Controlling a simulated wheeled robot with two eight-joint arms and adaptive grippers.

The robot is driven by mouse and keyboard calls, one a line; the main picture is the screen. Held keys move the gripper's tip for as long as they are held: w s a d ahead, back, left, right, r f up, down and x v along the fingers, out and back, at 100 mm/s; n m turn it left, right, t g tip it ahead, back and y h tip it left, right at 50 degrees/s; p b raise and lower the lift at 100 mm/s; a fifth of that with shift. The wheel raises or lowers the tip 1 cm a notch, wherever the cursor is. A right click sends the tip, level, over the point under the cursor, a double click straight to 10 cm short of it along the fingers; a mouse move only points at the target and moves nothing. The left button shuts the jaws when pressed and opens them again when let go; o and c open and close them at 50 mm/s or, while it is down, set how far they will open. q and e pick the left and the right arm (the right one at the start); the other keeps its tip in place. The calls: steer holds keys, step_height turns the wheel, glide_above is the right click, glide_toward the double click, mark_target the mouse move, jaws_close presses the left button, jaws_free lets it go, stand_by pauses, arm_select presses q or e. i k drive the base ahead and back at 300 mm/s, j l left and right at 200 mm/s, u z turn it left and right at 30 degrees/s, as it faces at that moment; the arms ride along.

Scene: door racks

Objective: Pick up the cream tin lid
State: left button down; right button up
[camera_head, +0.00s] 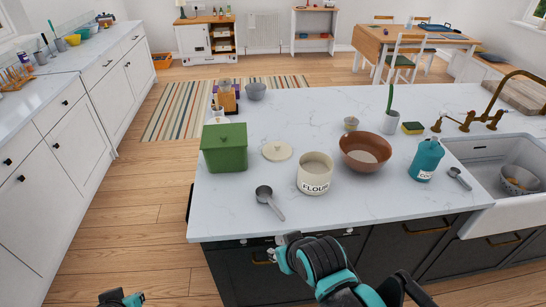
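The cream tin lid (277,150) is a round disc with a small knob. It lies flat on the white marble counter, between a green lidded box and the cream flour tin. The flour tin (313,178) stands open, with no lid on it. My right gripper (286,246) is at the counter's front edge, below and nearer than the tin and apart from the lid. Its fingers are mostly hidden by its own body. My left gripper (121,299) is only partly in view at the bottom left, low over the floor and far from the lid.
The green box (225,147) stands left of the lid. A metal scoop (268,199) lies in front of it. A brown bowl (365,151) and teal bottle (426,160) stand to the right, before the sink (470,160). The counter's front left is clear.

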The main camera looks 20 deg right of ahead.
mark_target(273, 151)
steer(key=i+j+z, duration=0.15)
steer(key=j+z, duration=0.15)
steer(key=j, duration=0.7)
steer(key=j+z, duration=0.3)
steer(key=j, duration=0.7)
steer(key=i+j+z, duration=0.45)
steer(key=i+j, duration=0.2)
steer(key=j, duration=0.15)
steer(key=i+j+z, duration=0.25)
steer(key=j, duration=0.2)
steer(key=i+j, duration=0.2)
steer(key=i, duration=0.3)
steer(key=i+j+z, duration=0.1)
steer(key=i, duration=0.35)
steer(key=j, duration=0.1)
